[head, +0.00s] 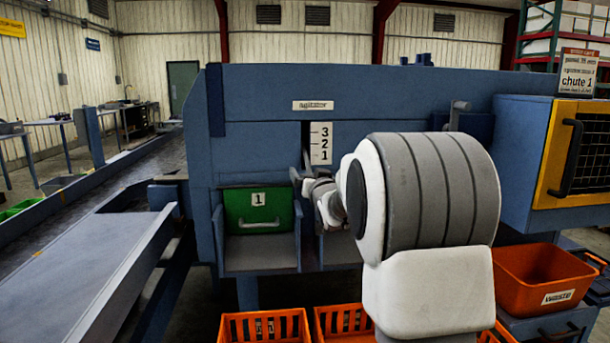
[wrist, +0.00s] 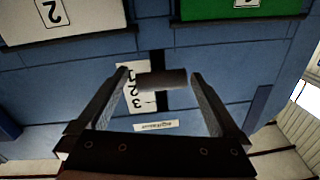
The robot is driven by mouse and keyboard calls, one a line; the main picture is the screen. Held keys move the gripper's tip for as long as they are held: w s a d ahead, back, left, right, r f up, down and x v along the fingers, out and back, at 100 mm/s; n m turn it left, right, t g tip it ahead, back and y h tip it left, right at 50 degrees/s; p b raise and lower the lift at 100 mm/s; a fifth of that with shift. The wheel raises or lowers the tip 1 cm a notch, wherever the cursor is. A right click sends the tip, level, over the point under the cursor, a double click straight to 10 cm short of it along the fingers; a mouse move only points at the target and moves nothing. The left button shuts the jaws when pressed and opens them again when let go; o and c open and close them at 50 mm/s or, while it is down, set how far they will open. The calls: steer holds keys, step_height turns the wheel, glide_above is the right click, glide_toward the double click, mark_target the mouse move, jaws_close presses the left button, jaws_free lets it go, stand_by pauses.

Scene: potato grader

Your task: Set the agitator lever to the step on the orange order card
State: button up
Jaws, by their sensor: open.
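The agitator lever (wrist: 162,79) shows in the wrist view as a dark crosswise handle in front of a dark vertical slot. My open gripper (wrist: 159,72) has one finger on each side of it, with gaps visible. The step scale (wrist: 136,98), marked 1, 2 and 3, is beside the slot, upside down here; the handle appears near the 1 end. In the head view the scale (head: 321,143) reads 3, 2, 1 downward, and my arm and gripper (head: 306,181) hide the lever. The order card (head: 578,72) stands at upper right; its "chute 1" line is readable, its step line too small.
A green gate marked 1 (head: 258,210) is left of my gripper. A yellow-framed mesh box (head: 573,150) and an orange waste bin (head: 540,276) are at right. Orange crates (head: 265,326) stand below, and a conveyor (head: 100,255) runs along the left.

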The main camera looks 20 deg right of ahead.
steer(key=shift+w+d, duration=0.1)
steer(key=shift+w, duration=0.6)
steer(key=shift+c, duration=0.3)
steer(key=shift+r, duration=0.1)
jaws_close()
